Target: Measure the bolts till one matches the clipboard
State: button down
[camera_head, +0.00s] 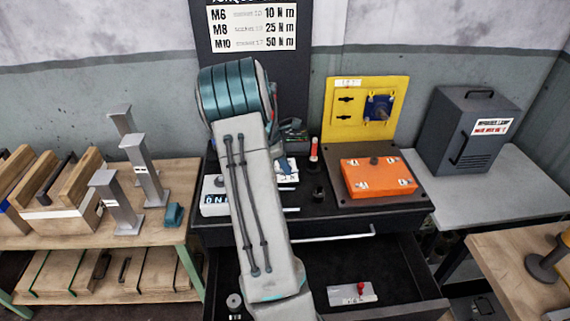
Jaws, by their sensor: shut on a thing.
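My arm rises through the middle of the view and hides much of the workbench. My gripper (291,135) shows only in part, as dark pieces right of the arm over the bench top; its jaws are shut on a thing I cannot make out. A white sheet with dark marks (288,178) lies below it, possibly the clipboard. A white device with a dark display (215,198) lies left of the arm, partly hidden. A small dark cylinder (318,193) stands right of the arm. I cannot identify any bolt for certain.
An orange plate (378,177) and a yellow panel (358,108) stand at right on the bench. A dark grey box (472,133) is farther right. Metal posts (145,168) stand left.

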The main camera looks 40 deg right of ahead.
jog(key=shift+f+b, duration=3.8)
jog(key=shift+f, duration=2.4)
jog(key=c, duration=1.4)
grip_release()
jog(key=shift+c, duration=0.2)
